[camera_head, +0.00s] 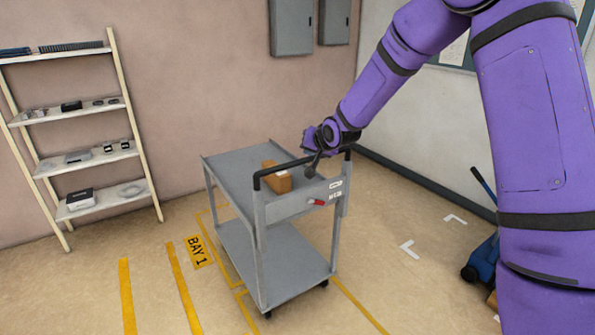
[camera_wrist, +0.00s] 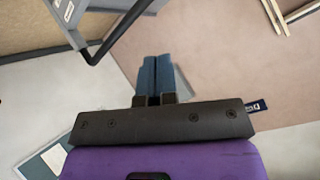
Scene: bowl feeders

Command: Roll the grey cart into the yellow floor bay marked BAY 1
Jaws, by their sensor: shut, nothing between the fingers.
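The grey cart (camera_head: 270,270) is a two-shelf trolley with a black push handle (camera_head: 262,180), standing upright on the floor. A brown box (camera_head: 277,180) sits on its top shelf. The yellow floor lettering BAY 1 (camera_head: 197,251) lies just left of the cart, with yellow lines (camera_head: 222,256) around it; the cart hides part of the marking, so I cannot tell how it sits within the bay. My gripper (camera_head: 309,172) is shut and empty near the handle. In the wrist view, the gripper (camera_wrist: 156,82) is apart from the black handle bar (camera_wrist: 118,35).
A shelf rack (camera_head: 105,152) with small items stands against the left wall. More yellow lines (camera_head: 128,297) mark the floor at left. A blue wheeled device (camera_head: 482,260) stands at right, near white corner marks (camera_head: 409,249). Open floor lies between it and the cart.

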